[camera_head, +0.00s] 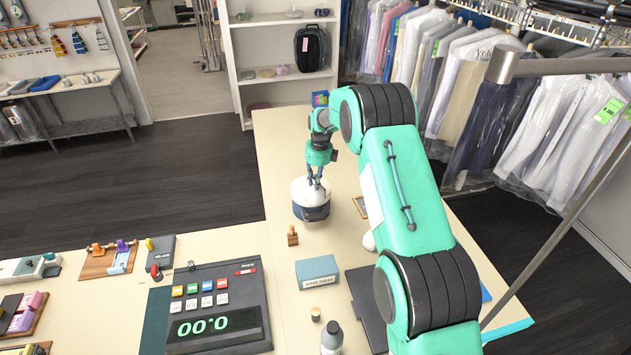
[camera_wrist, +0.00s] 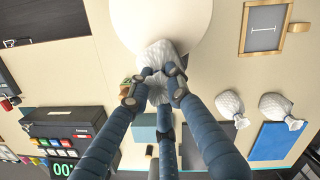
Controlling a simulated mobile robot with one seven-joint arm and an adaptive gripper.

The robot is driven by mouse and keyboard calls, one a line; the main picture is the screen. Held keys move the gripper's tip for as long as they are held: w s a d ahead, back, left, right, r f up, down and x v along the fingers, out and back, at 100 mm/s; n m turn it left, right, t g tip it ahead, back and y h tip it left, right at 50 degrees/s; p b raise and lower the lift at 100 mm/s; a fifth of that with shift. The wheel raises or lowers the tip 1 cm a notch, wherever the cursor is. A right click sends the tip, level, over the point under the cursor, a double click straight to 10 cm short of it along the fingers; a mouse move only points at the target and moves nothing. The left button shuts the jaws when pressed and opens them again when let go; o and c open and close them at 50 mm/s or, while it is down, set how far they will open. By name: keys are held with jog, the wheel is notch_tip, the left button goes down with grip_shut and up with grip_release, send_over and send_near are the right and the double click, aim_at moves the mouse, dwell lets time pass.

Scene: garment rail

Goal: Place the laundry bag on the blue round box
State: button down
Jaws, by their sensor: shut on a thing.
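The blue round box (camera_head: 312,212) stands on the counter, with dark blue sides and a pale top. In the wrist view its pale round top (camera_wrist: 160,18) fills the upper middle. My gripper (camera_head: 316,181) is above the box, pointing down. In the wrist view my gripper (camera_wrist: 157,88) is shut on a small white quilted laundry bag (camera_wrist: 158,54). The bag overlaps the near edge of the box top; I cannot tell whether it touches it. Two similar white bags (camera_wrist: 230,105) (camera_wrist: 277,106) lie to the right.
A framed card (camera_head: 361,206) lies right of the box. A wooden stamp (camera_head: 292,236), a blue-grey block (camera_head: 317,272) and a console with a display (camera_head: 217,306) are nearer. A blue mat (camera_wrist: 275,141) lies by the loose bags. Wrapped garments (camera_head: 455,80) hang at right. Counter left of the box is clear.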

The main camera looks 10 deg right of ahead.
jog(key=shift+f, duration=0.1)
jog(key=c, duration=1.6)
grip_release()
jog(key=r, duration=0.4)
jog(key=r+b, duration=0.1)
jog(key=r, duration=0.3)
jog(key=s+r+b, duration=0.1)
jog(key=r, duration=0.3)
jog(key=shift+s+d+r, duration=0.1)
jog(key=shift+d, duration=0.25)
jog(key=shift+a, duration=0.1)
